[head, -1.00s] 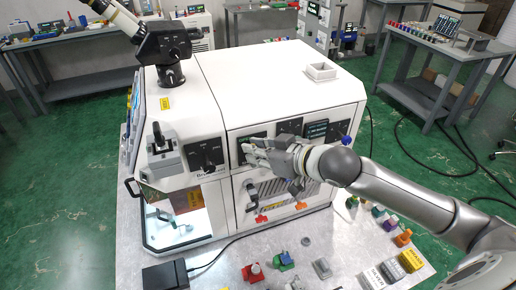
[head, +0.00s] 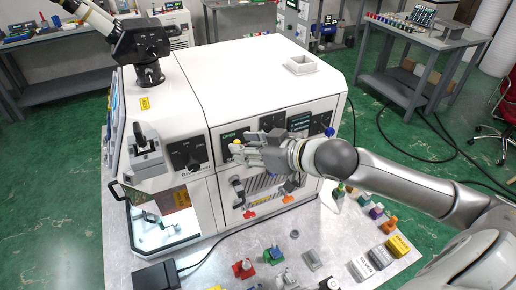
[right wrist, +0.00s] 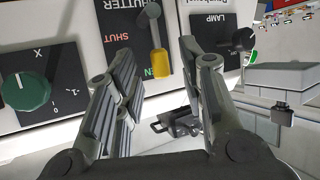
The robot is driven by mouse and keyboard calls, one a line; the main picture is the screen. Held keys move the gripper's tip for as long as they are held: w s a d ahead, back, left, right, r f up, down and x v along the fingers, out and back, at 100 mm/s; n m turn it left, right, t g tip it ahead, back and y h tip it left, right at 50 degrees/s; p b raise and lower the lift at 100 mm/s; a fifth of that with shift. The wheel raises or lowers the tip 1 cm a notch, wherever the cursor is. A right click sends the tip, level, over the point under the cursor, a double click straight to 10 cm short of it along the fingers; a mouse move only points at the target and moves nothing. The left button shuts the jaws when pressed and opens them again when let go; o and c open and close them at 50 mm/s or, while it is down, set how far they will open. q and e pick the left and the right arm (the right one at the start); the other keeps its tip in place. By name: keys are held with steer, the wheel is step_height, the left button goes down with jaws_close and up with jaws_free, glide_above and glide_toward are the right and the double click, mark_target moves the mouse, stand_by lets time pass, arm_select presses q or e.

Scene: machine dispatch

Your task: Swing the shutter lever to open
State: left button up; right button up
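The shutter lever (right wrist: 157,45) has a grey arm on a round grey pivot and a yellow handle that hangs down beside green lettering on the dark shutter panel (right wrist: 112,22). The word SHUT in red stands to its left. In the head view the yellow handle (head: 237,142) shows at the fingertips, near green lettering. My right gripper (right wrist: 156,58) is open, with the handle in the gap between its fingers in the wrist view; I see no finger touching it. The right gripper also shows in the head view (head: 240,151), in front of the machine (head: 270,80). My left gripper is not in view.
A green knob (right wrist: 27,92) is left of the shutter panel and a dark lamp knob (right wrist: 243,39) is right of it. A microscope (head: 145,45) stands on the machine. Small coloured parts and a black box (head: 157,275) lie on the table (head: 215,262) below.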

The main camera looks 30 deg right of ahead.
steer(key=shift+v, duration=2.4)
steer(key=shift+s, duration=0.1)
